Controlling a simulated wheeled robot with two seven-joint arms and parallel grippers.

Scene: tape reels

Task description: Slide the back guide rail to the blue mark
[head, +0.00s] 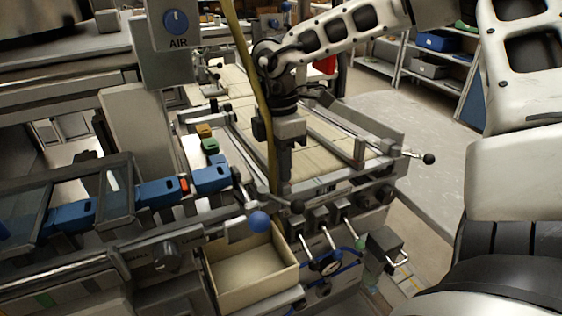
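My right gripper (281,180) points down over the beige slatted conveyor bed (235,90), its arm coming in from the upper right. The fingers are dark, small and partly behind a yellow hose, so their opening is unclear. Long metal guide rails run along the bed. One rail (335,135) lies to the right of the gripper, near a rod with a black ball knob (428,158). I cannot tell which rail is the back one, nor whether the gripper touches any rail. I cannot make out a blue mark on the bed. My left gripper is out of view.
The yellow hose (262,100) hangs in front of the gripper. An open cardboard box (250,270) stands below, beside a blue ball knob (259,221) and levers (325,240). Blue blocks (158,192) line the left. A grey AIR box (176,25) is above. Floor shows at right.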

